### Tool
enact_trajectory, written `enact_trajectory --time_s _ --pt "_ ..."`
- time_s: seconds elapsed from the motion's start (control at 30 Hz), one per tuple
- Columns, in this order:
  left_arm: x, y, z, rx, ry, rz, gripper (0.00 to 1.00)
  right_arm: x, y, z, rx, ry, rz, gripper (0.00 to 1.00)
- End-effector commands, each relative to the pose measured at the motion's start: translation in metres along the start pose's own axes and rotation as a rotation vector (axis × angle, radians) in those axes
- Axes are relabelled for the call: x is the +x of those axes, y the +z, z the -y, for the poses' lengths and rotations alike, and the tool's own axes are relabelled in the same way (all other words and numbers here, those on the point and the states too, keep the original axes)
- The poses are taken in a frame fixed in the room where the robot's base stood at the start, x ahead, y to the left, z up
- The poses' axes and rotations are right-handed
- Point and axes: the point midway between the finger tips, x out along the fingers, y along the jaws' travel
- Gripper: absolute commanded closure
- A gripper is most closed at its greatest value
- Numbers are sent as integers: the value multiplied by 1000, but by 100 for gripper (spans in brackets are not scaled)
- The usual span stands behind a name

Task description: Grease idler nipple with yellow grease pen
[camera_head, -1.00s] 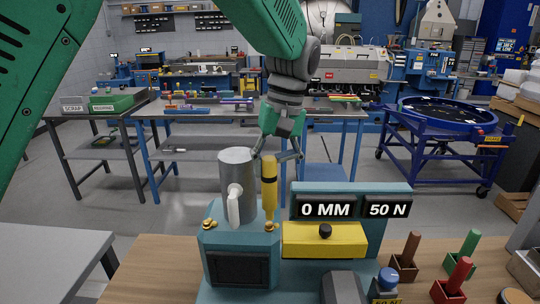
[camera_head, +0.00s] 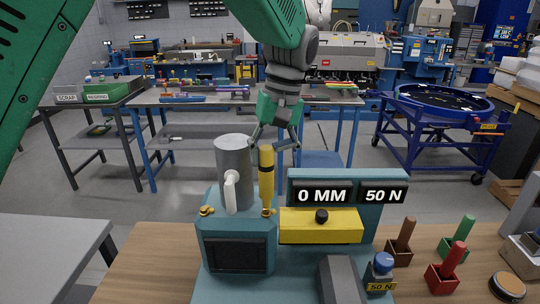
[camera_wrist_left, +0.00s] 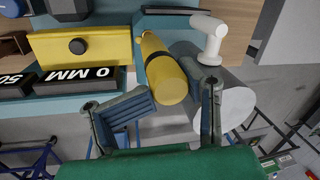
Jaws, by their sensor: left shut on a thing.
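The yellow grease pen (camera_head: 266,180) stands upright over the right brass nipple (camera_head: 268,212) on the teal machine block (camera_head: 238,226). I cannot tell whether its lower end touches the nipple. A second brass nipple (camera_head: 207,211) sits at the block's left. My left gripper (camera_head: 274,144) is shut on the pen's upper end from above. In the left wrist view the pen (camera_wrist_left: 163,72) shows between the two fingers, its lower end pointing away. My right gripper is not in view.
A grey cylinder (camera_head: 233,160) with a white handle (camera_head: 231,190) stands close left of the pen. To the right are a yellow block (camera_head: 320,232) with a black knob and a display panel (camera_head: 343,193) reading 0 MM and 50 N. Small coloured-handled holders (camera_head: 443,275) stand on the right.

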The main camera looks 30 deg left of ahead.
Motion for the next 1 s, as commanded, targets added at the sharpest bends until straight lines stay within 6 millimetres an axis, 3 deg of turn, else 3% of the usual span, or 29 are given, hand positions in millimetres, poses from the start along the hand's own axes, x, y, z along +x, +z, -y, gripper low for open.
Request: enact_trajectory --time_s 1.0 --pt "8 0 -2 0 0 0 100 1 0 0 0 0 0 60"
